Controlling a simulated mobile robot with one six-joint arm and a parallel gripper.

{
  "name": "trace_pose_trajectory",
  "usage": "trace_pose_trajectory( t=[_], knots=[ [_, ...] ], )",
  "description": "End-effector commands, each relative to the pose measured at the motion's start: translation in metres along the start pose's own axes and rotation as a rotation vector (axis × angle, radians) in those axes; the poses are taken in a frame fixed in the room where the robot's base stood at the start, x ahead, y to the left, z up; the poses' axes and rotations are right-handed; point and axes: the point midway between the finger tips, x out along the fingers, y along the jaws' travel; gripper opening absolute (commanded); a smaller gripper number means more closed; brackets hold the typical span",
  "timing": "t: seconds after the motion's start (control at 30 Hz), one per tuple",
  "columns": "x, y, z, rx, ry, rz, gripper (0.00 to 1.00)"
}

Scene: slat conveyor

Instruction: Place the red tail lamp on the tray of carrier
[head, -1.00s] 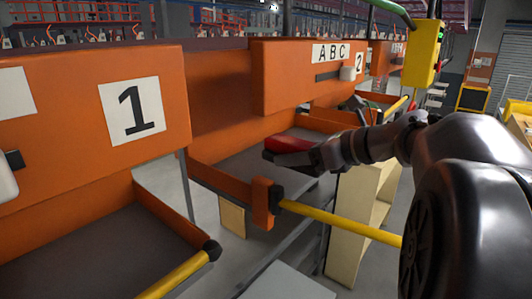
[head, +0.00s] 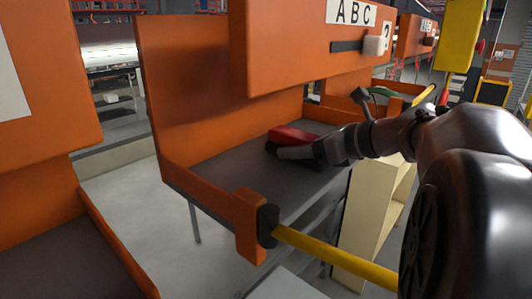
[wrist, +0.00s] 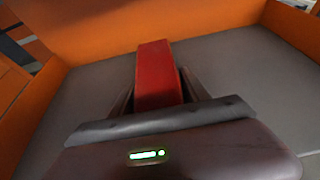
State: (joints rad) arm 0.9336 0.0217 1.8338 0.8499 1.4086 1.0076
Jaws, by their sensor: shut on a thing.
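The red tail lamp (head: 290,135) is at the end of my gripper (head: 285,146), over the grey tray (head: 225,165) of the orange carrier (head: 195,85) in the middle of the head view. In the wrist view the lamp (wrist: 157,75) points away from me toward the carrier's orange back wall, between the fingers of my gripper (wrist: 150,95). My gripper is shut on the lamp. The lamp looks low over the tray (wrist: 225,65); I cannot tell whether it touches the surface. Its near end is hidden by my gripper.
A yellow bar (head: 335,258) sticks out from the carrier's front corner. Another orange carrier (head: 45,95) stands at left. A cream-coloured stand (head: 365,205) is below my arm. The tray's left part is bare.

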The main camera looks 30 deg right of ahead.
Motion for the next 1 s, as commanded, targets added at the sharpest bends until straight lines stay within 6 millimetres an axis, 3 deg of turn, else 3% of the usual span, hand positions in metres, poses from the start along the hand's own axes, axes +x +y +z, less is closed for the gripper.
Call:
trace_pose_trajectory(
  t=[0.33,0.37,0.43,0.83,1.0],
  knots=[
    [0.001,0.000,-0.004,-0.001,-0.001,-0.001,0.02],
    [0.001,0.000,-0.003,-0.001,0.000,-0.001,0.60],
    [0.001,0.000,-0.003,-0.001,-0.001,-0.001,0.74],
    [-0.003,0.000,0.003,-0.001,-0.001,-0.002,0.76],
    [-0.037,-0.001,-0.001,0.000,-0.001,-0.006,0.76]
  ],
)
